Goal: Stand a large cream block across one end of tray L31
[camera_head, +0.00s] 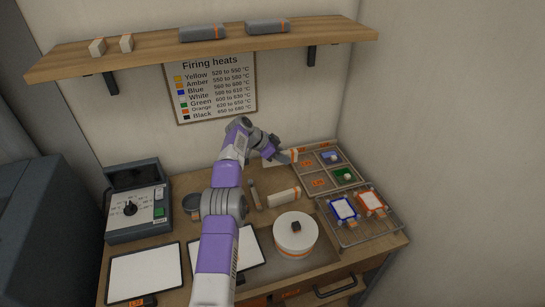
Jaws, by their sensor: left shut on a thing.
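My left gripper (284,157) reaches over the back of the bench, at the left edge of a divided tray (303,173) with orange labels. It is shut on a large cream block (270,160), partly hidden by the gripper. I cannot tell whether the block touches the tray. Another long cream block (284,197) with an orange mark lies on the bench in front. My right gripper is not in view.
A wire rack (350,237) with blue-framed and orange-framed pieces stands at the right. A round white drum (295,233) stands in front. A grey control box (138,209) is at the left, near white panels (146,274). A shelf (200,45) with small blocks hangs above.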

